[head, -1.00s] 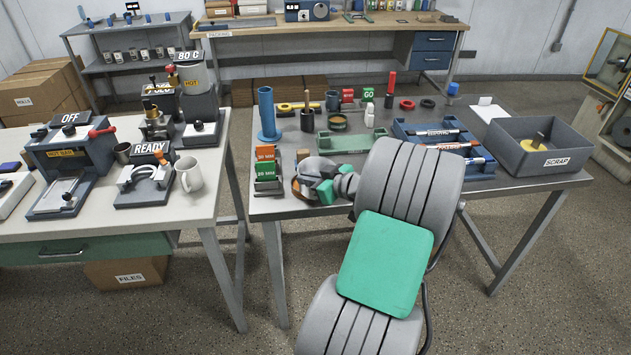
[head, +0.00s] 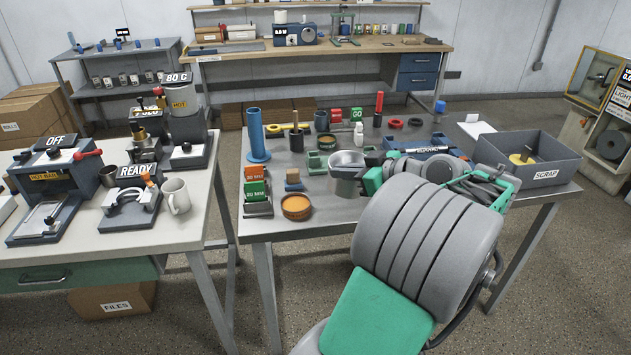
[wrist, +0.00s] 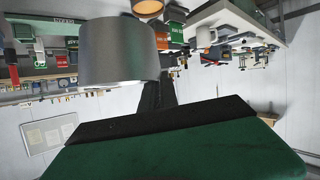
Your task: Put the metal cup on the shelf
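The metal cup (head: 347,160) is a silver, open-topped cup, upright above the middle of the near grey table. My gripper (head: 370,180) reaches it from the right and is shut on its side. In the wrist view the cup (wrist: 118,52) appears as a grey cylinder beside the dark finger parts; the picture is upside down, and the far finger is mostly hidden. A blue-grey shelf unit (head: 120,84) stands against the back wall at left, with a row of small containers on its lower level. Another shelf (head: 240,7) runs above the back workbench.
Below the cup, the grey table (head: 320,218) holds an orange tin (head: 296,206), a blue cylinder (head: 257,135), marked blocks and a blue pen tray. A scrap bin (head: 540,160) is at right. The left table (head: 205,205) carries machines and a white mug (head: 176,194).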

